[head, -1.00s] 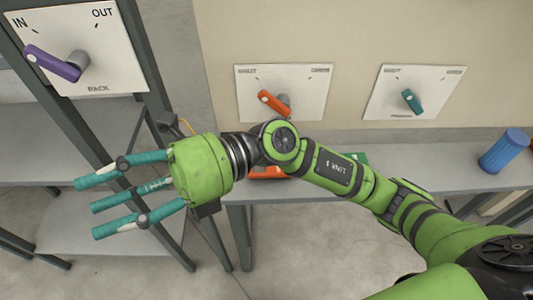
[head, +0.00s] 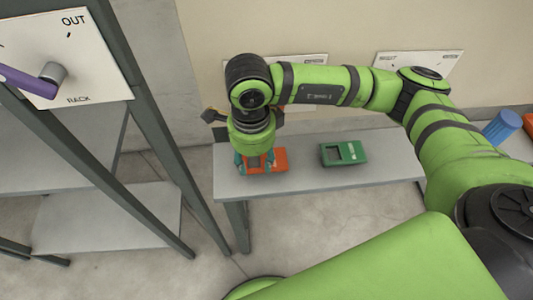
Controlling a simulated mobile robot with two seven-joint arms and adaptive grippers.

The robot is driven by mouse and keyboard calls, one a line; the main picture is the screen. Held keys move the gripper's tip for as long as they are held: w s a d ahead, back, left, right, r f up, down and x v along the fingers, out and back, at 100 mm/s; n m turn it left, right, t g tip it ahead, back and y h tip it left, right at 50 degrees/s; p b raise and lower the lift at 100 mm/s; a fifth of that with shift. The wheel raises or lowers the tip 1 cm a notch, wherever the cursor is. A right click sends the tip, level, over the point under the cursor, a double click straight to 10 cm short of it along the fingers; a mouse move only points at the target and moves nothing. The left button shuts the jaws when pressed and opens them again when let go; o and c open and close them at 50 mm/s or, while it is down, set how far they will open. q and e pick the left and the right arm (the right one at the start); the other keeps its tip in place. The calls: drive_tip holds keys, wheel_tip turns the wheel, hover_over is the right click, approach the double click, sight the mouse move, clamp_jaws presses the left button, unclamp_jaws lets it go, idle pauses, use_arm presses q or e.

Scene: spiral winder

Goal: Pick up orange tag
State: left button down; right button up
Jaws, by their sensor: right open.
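The orange tag (head: 280,161) lies on the grey bench near its left end and has a dark window in it. My right gripper (head: 255,166) points down over the tag's left part, with its teal fingers spread at the tag. The palm hides some of the tag, and I cannot tell whether the fingers touch it. My left gripper is not in view.
A green tag (head: 343,153) lies on the bench (head: 310,179) to the right of the orange one. A blue cylinder (head: 502,127) stands farther right. A rack (head: 150,110) with a purple-handled panel (head: 85,60) is at the left. Wall panels are partly behind my arm.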

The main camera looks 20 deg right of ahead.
sight(256, 171)
drive_tip(key=shift+f+p, duration=0.35)
drive_tip(key=shift+f, duration=1.25)
clamp_jaws()
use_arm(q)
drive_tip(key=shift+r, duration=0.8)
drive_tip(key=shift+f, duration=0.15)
use_arm(e)
drive_tip(key=shift+r, duration=0.2)
